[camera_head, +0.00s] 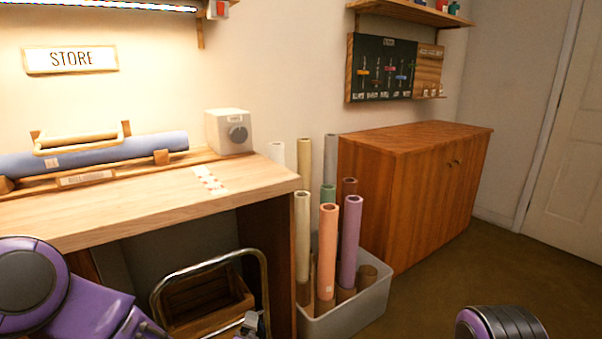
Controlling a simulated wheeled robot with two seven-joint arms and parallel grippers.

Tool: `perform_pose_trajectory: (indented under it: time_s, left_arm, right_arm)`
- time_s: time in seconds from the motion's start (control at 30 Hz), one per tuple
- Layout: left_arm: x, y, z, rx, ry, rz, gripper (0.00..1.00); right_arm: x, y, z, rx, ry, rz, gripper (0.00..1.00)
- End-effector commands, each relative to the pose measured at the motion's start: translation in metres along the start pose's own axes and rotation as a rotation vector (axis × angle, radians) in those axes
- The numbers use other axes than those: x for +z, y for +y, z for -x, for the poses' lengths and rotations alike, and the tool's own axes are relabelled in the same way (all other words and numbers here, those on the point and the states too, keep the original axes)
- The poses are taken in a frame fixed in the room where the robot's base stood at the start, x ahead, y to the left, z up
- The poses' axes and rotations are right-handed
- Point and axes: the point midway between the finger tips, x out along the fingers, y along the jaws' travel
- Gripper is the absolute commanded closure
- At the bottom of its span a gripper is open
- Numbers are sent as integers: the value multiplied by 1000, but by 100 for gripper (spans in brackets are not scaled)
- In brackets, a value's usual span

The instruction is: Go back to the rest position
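My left arm (75,300) comes in at the lower left, purple with a dark round joint, and runs out of the bottom edge. A purple and black part of my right arm (500,324) shows at the bottom right.
A wooden bench (150,205) carries a blue roll (100,153) in a holder and a grey box with a knob (229,132). A grey bin (345,318) of coloured rolls stands by a wooden cabinet (415,185). Floor (500,265) at right is clear.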

Motion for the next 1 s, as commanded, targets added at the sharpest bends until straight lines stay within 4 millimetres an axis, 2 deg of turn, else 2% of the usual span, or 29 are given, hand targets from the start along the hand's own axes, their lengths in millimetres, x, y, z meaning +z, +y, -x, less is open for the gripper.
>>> perform_pose_trajectory:
  time_s: [0.03,0.07,0.1,0.2,0.3,0.4,0.6,0.63,0.67,0.7,1.0]
  left_arm:
    - [3,-48,6,-84,-42,-118,11]
    - [4,-75,12,-132,-69,-188,11]
    - [3,-110,21,-197,-107,-275,11]
    - [-4,-190,52,-352,-198,-458,11]
    - [-17,-253,87,-486,-275,-585,11]
    - [-33,-299,121,-601,-327,-664,11]
    - [-66,-369,186,-800,-386,-776,11]
    - [-65,-379,196,-826,-405,-788,11]
    - [-63,-382,206,-843,-424,-788,11]
    - [-73,-354,210,-829,-412,-784,11]
    - [-106,-271,246,-826,-409,-780,11]
  right_arm:
    - [0,0,0,0,0,0,57]
    - [0,0,0,0,0,0,57]
    - [0,0,0,0,0,0,57]
    - [0,0,0,0,0,0,57]
    - [0,0,0,0,0,0,57]
    - [0,0,0,0,0,0,57]
    - [0,0,0,0,0,0,57]
    - [0,0,0,0,0,0,57]
    - [-2,0,4,0,0,0,57]
    - [-11,3,28,1,-1,0,57]
    - [-48,11,117,0,0,0,57]
